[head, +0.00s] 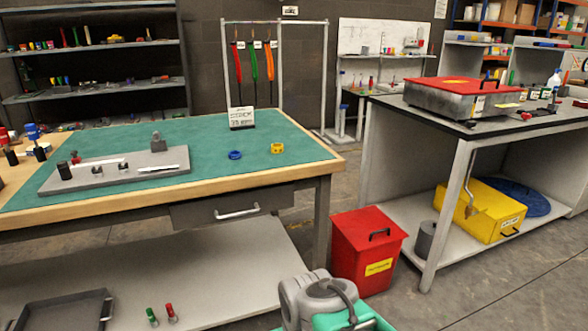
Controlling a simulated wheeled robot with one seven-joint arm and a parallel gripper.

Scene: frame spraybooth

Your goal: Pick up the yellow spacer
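The yellow spacer (277,148) is a small, short ring-like piece. It lies on the green top of the workbench (205,142), towards its right end. A blue ring (235,155) lies a little to its left, apart from it. A white sign on a dark stand (241,118) stands behind the two pieces. My gripper does not show in the head view, so its distance from the spacer and its state cannot be seen.
A grey fixture plate (110,173) with several small parts covers the bench's left side. The green top around the spacer is clear. A red bin (367,249) stands on the floor by the bench's right end. A second table (540,122) stands at right.

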